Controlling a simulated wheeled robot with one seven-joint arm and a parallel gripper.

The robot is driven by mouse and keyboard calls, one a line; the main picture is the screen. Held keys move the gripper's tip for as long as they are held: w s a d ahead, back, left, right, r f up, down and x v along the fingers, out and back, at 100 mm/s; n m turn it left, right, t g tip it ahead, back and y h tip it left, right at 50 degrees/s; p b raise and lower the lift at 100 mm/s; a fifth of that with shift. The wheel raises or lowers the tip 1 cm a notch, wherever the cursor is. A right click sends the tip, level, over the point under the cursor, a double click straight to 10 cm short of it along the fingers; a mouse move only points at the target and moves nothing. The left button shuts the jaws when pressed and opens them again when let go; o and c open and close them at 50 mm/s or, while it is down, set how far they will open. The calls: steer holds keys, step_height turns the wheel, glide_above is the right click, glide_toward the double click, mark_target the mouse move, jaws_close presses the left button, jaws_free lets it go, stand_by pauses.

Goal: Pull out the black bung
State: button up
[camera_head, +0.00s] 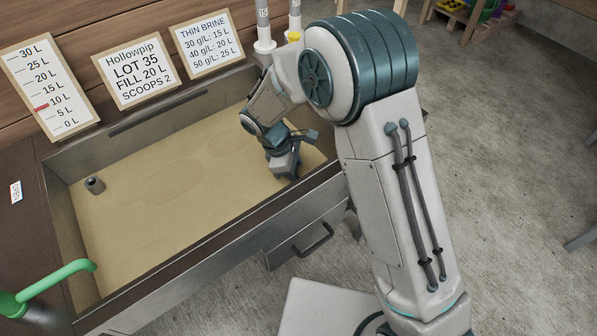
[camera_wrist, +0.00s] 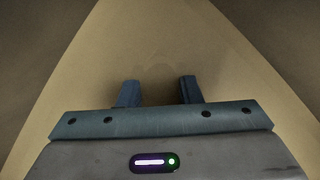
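A dark grey-black bung (camera_head: 95,185), a short upright cylinder with a round top, stands near the left end of the tan-coloured basin (camera_head: 110,157). My gripper (camera_head: 285,172) is over the basin's right end, well to the right of the bung and apart from it. In the wrist view, the two fingers of my gripper (camera_wrist: 160,90) stand apart with nothing between them. Below them that view shows only tan basin and its walls. The bung is not in the wrist view.
A green curved spout (camera_head: 60,278) reaches over the basin's front left corner. The basin's walls surround the work area. A litre scale board (camera_head: 48,87) and two text boards, LOT 35 (camera_head: 138,73) and THIN BRINE (camera_head: 207,44), stand behind. The basin's middle is clear.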

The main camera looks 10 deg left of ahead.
mark_target(298, 171)
jaws_close()
steer(key=shift+r+p, duration=0.55)
steer(key=shift+r, duration=0.1)
steer(key=shift+c, duration=1.9)
jaws_free()
jaws_close()
steer(key=shift+r+p, duration=1.55)
steer(key=shift+r, duration=0.45)
